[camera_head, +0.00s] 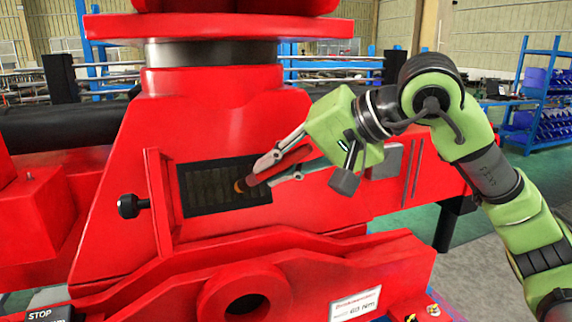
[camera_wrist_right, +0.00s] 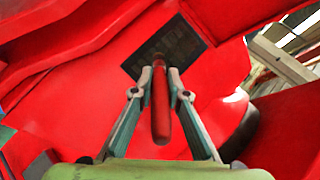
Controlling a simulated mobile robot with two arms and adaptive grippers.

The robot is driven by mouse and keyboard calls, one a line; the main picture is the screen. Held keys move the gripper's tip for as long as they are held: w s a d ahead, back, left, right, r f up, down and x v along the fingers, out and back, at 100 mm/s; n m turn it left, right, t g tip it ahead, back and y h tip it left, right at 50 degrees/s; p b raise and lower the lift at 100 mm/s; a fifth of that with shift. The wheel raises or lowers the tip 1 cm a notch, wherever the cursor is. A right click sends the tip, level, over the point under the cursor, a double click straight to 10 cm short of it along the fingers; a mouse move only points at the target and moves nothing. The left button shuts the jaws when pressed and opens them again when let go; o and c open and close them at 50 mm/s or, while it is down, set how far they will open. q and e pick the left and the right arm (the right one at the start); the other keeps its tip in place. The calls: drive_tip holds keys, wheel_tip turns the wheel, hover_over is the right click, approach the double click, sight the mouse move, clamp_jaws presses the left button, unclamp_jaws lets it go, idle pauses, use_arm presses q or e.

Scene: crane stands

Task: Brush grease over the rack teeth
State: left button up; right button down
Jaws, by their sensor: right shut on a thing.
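The rack teeth (camera_head: 212,186) show as a dark ribbed panel in an opening in the red crane stand. In the right wrist view the dark panel (camera_wrist_right: 165,48) is partly hidden behind the brush. My right gripper (camera_head: 281,165) is shut on a brush with a red handle (camera_wrist_right: 161,105). The brush's brownish tip (camera_head: 240,186) is at the right part of the rack panel. I cannot tell whether it touches the teeth. My left gripper is not in view.
A black knob (camera_head: 130,205) sticks out left of the rack opening. A red flange with a round hole (camera_head: 245,295) juts out below, with a white torque label (camera_head: 355,304) beside it. A blue shelf with bins (camera_head: 535,100) stands at the back right.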

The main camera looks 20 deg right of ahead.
drive_tip(key=shift+a, duration=4.6)
drive_tip(key=d+b, duration=0.2)
drive_tip(key=d, duration=1.2)
drive_tip(key=shift+d, duration=0.15)
drive_tip(key=shift+w, duration=0.1)
drive_tip(key=s+r, duration=0.2)
drive_tip(key=s, duration=0.3)
drive_tip(key=shift+s+r+p, duration=0.2)
drive_tip(key=shift+s+p, duration=0.1)
drive_tip(key=shift+p, duration=0.05)
drive_tip(key=shift+d, duration=0.1)
drive_tip(key=s, duration=0.1)
drive_tip(key=s+r, duration=0.1)
drive_tip(key=shift+s+r, duration=0.1)
drive_tip(key=shift+s, duration=0.25)
